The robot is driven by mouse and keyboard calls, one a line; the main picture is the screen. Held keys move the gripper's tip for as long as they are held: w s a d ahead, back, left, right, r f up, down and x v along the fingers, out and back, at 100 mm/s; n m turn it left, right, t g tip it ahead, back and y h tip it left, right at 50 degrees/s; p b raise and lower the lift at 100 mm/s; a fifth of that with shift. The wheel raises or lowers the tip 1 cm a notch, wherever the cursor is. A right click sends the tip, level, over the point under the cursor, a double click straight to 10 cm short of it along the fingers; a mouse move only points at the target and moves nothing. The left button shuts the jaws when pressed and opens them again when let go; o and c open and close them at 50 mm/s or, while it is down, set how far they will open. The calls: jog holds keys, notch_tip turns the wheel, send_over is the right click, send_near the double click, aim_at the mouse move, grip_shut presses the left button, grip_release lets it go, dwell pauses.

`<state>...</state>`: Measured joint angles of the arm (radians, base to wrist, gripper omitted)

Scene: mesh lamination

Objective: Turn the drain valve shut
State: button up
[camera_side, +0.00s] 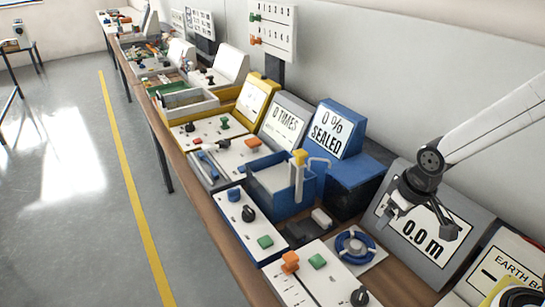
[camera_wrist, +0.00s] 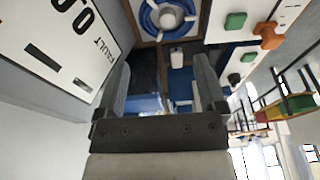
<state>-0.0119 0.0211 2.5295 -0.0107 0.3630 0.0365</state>
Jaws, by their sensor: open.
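No part is labelled as the drain valve, so I cannot tell for sure which one it is. A blue open-topped tank (camera_side: 267,206) stands mid-bench with a yellow-topped white post (camera_side: 298,178) at its corner. The white panel in front of it carries a blue knob (camera_side: 234,195) and a black knob (camera_side: 249,214). A blue ring wheel (camera_side: 355,245) with a pale hub lies on a light plate to the right. My gripper (camera_side: 420,224) is open and empty, above and right of the wheel, in front of the "0.0 m" display. In the wrist view my gripper (camera_wrist: 162,78) has its fingers apart.
The grey "0.0 m" display (camera_side: 437,205) stands behind my gripper. A blue "0% sealed" display (camera_side: 333,130) stands behind the tank. A front panel has an orange knob (camera_side: 290,261) and a green button (camera_side: 317,261). The floor (camera_side: 80,190) left of the bench is clear.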

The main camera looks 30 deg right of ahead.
jog(key=w+a+m, duration=0.2)
jog(key=w+a, duration=0.2)
jog(key=w, duration=0.5)
jog(key=m+h, duration=0.3)
jog(key=m, duration=0.4)
send_over(247, 211)
jog(key=s+a, duration=0.2)
jog(key=shift+t, duration=0.3)
notch_tip(247, 211, down, 5)
jog(key=shift+r, duration=0.1)
jog(key=shift+x, duration=3.9)
jog(key=shift+d, duration=0.1)
grip_shut()
